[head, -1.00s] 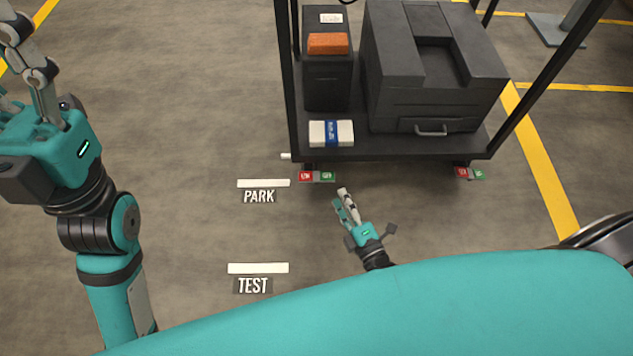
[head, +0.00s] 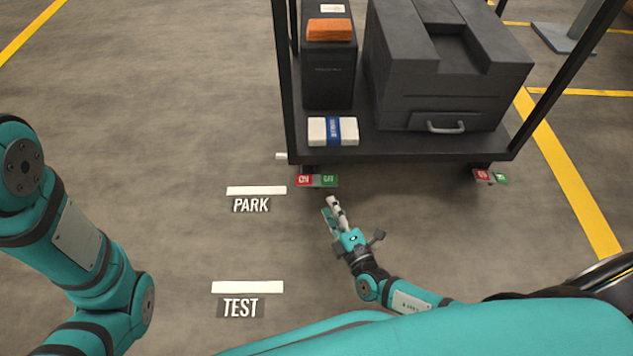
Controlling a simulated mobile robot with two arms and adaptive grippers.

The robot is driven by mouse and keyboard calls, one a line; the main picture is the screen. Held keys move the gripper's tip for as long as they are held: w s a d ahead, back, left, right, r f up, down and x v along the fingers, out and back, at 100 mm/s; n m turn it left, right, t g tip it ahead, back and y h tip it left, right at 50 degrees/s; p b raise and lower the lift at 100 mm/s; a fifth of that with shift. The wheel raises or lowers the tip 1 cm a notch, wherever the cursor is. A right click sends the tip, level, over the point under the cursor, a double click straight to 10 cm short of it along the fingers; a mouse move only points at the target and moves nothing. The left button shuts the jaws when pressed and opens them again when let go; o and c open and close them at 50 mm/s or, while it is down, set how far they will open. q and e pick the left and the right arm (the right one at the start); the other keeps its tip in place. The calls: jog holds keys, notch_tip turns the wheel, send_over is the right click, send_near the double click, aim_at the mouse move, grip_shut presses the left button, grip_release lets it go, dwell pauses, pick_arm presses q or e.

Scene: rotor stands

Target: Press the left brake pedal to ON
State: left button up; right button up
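The left brake pedal (head: 317,181) sits at the cart's front left corner near the floor, with a red part on the left and a green part on the right. The lettering is too small to read surely. A similar right pedal (head: 490,177) is at the front right corner. My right gripper (head: 329,207) is just in front of the left pedal, fingers pointing at it, with a small gap seen between them in the picture. Its fingers look close together, but whether they are shut is unclear. My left arm is at the left edge; its gripper is out of the picture.
The black cart's lower shelf (head: 390,146) carries a dark bin, a large dark case (head: 447,85), an orange block (head: 329,30) and a white pack with a blue band (head: 333,131). Floor marks PARK (head: 251,205) and TEST (head: 240,308) lie left of my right gripper. Floor there is clear.

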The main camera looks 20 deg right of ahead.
aim_at(318, 181)
jog(key=w+b, duration=0.1)
jog(key=w, duration=0.2)
jog(key=w+b, duration=0.1)
jog(key=w, duration=0.2)
jog(key=w+a+b, duration=0.1)
jog(key=w, duration=0.2)
jog(key=shift+w+f, duration=0.15)
jog(key=shift+w, duration=0.2)
jog(key=shift+w+a, duration=0.1)
jog(key=shift+w, duration=0.4)
grip_shut()
